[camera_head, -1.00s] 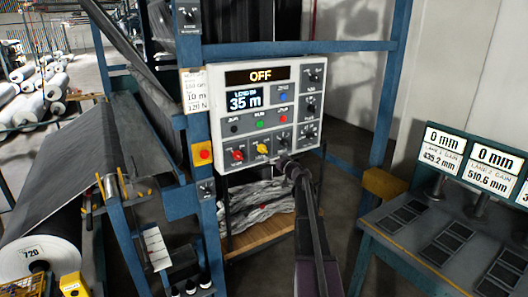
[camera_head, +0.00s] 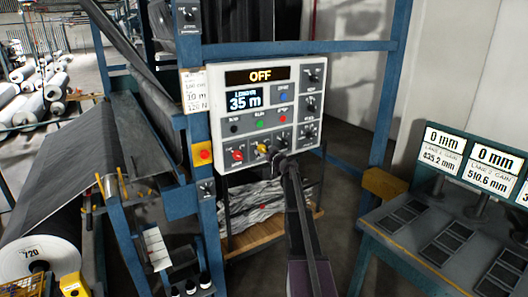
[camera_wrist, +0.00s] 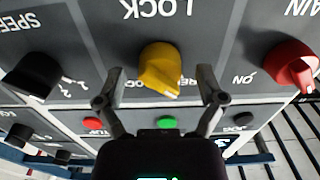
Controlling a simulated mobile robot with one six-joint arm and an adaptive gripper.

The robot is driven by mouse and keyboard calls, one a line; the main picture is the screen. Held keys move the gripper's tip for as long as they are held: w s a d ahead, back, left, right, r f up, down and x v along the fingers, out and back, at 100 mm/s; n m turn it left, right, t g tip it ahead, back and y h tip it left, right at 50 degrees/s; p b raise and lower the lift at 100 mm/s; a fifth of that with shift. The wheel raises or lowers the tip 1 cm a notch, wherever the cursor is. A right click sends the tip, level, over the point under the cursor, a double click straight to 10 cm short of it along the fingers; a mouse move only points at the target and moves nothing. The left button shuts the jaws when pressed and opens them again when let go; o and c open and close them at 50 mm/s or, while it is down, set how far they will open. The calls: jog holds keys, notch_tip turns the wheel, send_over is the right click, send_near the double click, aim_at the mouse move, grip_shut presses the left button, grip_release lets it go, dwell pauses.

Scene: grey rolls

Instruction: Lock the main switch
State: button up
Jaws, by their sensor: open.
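The white control panel (camera_head: 222,100) shows OFF on its display. A yellow knob (camera_head: 262,148) sits in its bottom row; in the wrist view the knob (camera_wrist: 160,68), upside down, is under the label LOCK. A red knob (camera_head: 238,155) is left of it in the head view; in the wrist view the red knob (camera_wrist: 292,66) is by a partly cut label ending in "AIN". My gripper (camera_wrist: 160,76) is open, with one finger on each side of the yellow knob. No clear contact shows. The gripper (camera_head: 273,152) partly hides the panel's bottom row in the head view.
A black SPEED knob (camera_wrist: 34,74) is beside the yellow one. Red (camera_wrist: 93,123) and green (camera_wrist: 166,122) buttons lie close to my fingers. A blue post (camera_head: 383,110) and a desk with gauges (camera_head: 430,240) stand to the right.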

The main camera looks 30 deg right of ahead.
jog(key=c, duration=1.2)
jog(key=shift+o, duration=0.2)
jog(key=shift+m, duration=0.5)
jog(key=m, duration=0.3)
jog(key=shift+m, duration=0.4)
jog(key=m, duration=1.3)
jog(key=shift+w, duration=0.1)
